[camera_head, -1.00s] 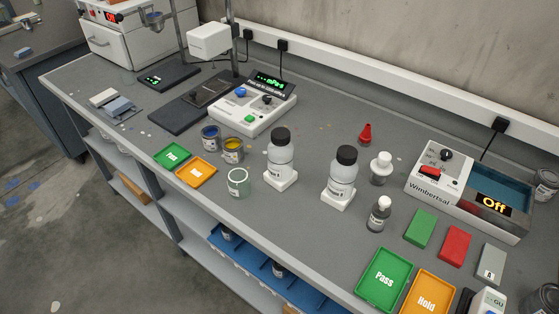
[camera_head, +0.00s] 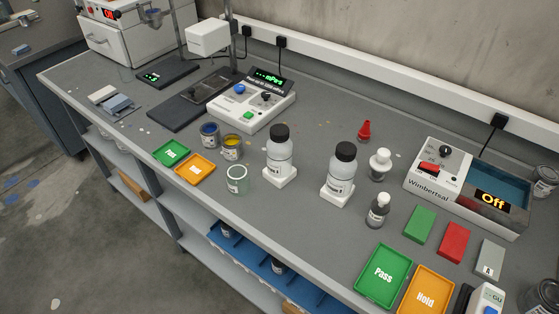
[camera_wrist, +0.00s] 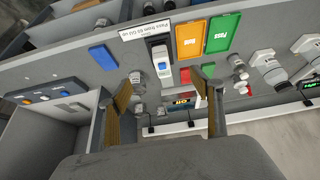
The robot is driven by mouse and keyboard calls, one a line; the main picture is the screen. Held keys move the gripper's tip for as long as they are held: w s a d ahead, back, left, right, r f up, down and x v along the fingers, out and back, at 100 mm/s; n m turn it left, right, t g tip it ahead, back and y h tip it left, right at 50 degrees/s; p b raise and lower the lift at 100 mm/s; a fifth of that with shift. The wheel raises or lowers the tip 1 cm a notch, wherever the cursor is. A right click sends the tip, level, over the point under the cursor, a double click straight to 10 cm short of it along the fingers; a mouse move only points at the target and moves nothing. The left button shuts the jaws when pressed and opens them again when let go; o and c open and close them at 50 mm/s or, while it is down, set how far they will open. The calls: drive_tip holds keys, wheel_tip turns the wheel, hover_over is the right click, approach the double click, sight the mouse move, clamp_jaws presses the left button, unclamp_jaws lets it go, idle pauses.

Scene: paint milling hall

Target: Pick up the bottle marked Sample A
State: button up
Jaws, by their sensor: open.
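Two large pale bottles with black caps stand upright on white square bases in the head view: a left bottle (camera_head: 280,152) and a right bottle (camera_head: 342,172). Each has a label, but the print is too small to tell which reads Sample A. Both also show near the right edge of the wrist view, one of them a bottle (camera_wrist: 277,75). A small grey bottle (camera_head: 377,212) and a white-capped bottle (camera_head: 380,166) stand to their right. My gripper (camera_wrist: 161,88) is open and empty in the wrist view, apart from the bottles. It is not in the head view.
Green Pass tray (camera_head: 383,277) and orange Hold tray (camera_head: 424,292) lie at the front right. A Wimbertsal unit (camera_head: 440,172) reads Off behind them. Paint cans and an open jar (camera_head: 237,180) stand left of the bottles. A wall (camera_head: 400,50) closes the back.

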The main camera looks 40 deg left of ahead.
sight(286, 154)
drive_tip(key=shift+a, duration=0.15)
drive_tip(key=w+a+f+n+g+y, duration=0.1)
drive_tip(key=w+a+f+n, duration=0.2)
drive_tip(key=a, duration=1.2)
drive_tip(key=w+a+f+n+g+y, duration=0.1)
drive_tip(key=w+a+f+n, duration=0.3)
drive_tip(key=a, duration=1.1)
drive_tip(key=w+a+f+n+g+y, duration=0.2)
drive_tip(key=w+a+f+n, duration=0.2)
drive_tip(key=a, duration=1.1)
drive_tip(key=shift+w+a+f, duration=0.1)
drive_tip(key=shift+w+f, duration=0.3)
drive_tip(key=shift+w, duration=0.3)
drive_tip(key=shift+w+a+f, duration=0.1)
drive_tip(key=shift+w+f, duration=0.35)
drive_tip(key=shift+w, duration=0.25)
drive_tip(key=shift+w+a+f, duration=0.1)
drive_tip(key=shift+w+f, duration=0.3)
drive_tip(key=shift+w, duration=0.3)
drive_tip(key=shift+n+t+y, duration=0.3)
drive_tip(key=shift+n+y, duration=0.5)
drive_tip(key=shift+y, duration=0.1)
drive_tip(key=w+a+r, duration=0.1)
drive_tip(key=a, duration=0.1)
drive_tip(key=w+a+r, duration=0.2)
drive_tip(key=w+a, duration=0.1)
drive_tip(key=shift+a, duration=0.35)
drive_tip(key=shift+w+a+r+n, duration=0.25)
drive_tip(key=shift+w+r+n, duration=0.05)
drive_tip(key=shift+w+n, duration=0.1)
